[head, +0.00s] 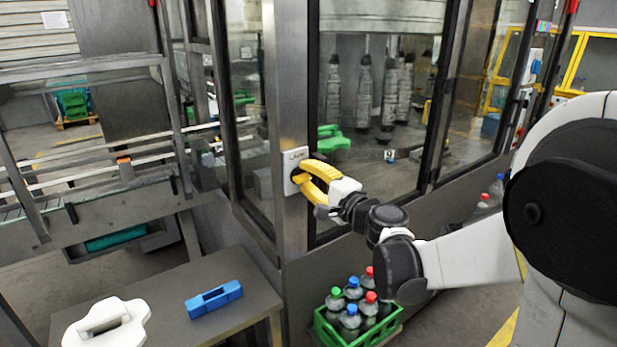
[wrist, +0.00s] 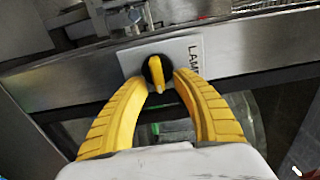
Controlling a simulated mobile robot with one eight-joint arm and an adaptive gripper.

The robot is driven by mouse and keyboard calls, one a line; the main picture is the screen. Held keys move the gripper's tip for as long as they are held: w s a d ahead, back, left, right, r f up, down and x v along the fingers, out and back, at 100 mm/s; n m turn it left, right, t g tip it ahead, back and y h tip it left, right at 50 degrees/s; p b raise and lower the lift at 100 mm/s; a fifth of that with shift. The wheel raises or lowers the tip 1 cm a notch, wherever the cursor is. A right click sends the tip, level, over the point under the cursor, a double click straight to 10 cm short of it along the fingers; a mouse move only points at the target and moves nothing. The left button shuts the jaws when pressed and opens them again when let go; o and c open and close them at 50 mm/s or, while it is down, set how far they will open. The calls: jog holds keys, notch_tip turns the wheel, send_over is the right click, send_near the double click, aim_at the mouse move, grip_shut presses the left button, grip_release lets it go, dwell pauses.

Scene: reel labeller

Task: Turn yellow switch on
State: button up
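The yellow switch (wrist: 157,73) is a knob on a round black base, set in a pale plate (wrist: 190,52) lettered "LAM…" on a metal post. The rest of the word is hidden or cut off. In the wrist view the knob lies between the tips of my gripper (wrist: 163,80), whose yellow fingers are spread on either side of it. I cannot tell whether the fingertips touch it. In the head view my gripper (head: 301,178) is at the plate (head: 293,168), and its fingers mostly hide the switch.
The post (head: 288,90) stands between glass panels of a machine. Below are a green crate (head: 345,338) of bottles and a grey table (head: 255,290) with a blue block (head: 213,299) and a white handled object (head: 105,326). A conveyor (head: 110,205) runs at left.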

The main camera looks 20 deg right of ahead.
jog(key=shift+d, duration=0.1)
jog(key=v, duration=1.2)
jog(key=s+a+f+n+g+b, duration=0.2)
jog(key=s+a+f+n+g, duration=0.5)
jog(key=s+a+f+n, duration=0.25)
jog(key=s+d+f+n+g+h+b, duration=0.1)
jog(key=s+d+f+n+g+h, duration=0.2)
jog(key=s, duration=0.6)
notch_tip(320, 180, down, 2)
jog(key=d+n+h, duration=0.1)
jog(key=n+h, duration=0.1)
jog(key=shift+s+f+h, duration=0.15)
jog(key=shift+s+h, duration=0.15)
jog(key=shift+s, duration=0.1)
